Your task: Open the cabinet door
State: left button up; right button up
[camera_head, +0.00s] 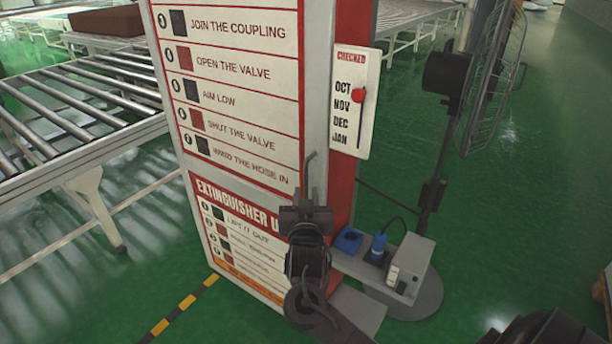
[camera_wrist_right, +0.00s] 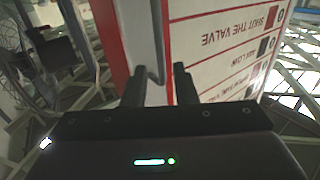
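The cabinet (camera_head: 236,125) is a tall red and white box in the middle of the head view, its door printed with instruction panels. The door appears closed. A thin grey bar handle (camera_head: 309,170) stands upright near the door's right edge. It also shows in the right wrist view (camera_wrist_right: 156,40). My right gripper (camera_head: 306,208) is at the handle's lower end. In the right wrist view its two dark fingers (camera_wrist_right: 157,86) are apart, with the handle's end between them and a gap on each side. My left gripper is not in view.
A roller conveyor (camera_head: 80,110) stands left of the cabinet. A black stand fan (camera_head: 448,80) and a grey base with blue items (camera_head: 398,265) are close on the right. A tag card (camera_head: 353,100) hangs on the cabinet's side. Yellow-black tape (camera_head: 180,308) marks the green floor.

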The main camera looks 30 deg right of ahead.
aim_at(306, 181)
jog(key=p+x, duration=0.1)
jog(key=x, duration=0.6)
jog(key=shift+w+p, duration=0.1)
jog(key=shift+p, duration=0.2)
jog(key=shift+c, duration=0.5)
grip_shut()
jog(key=shift+f, duration=0.1)
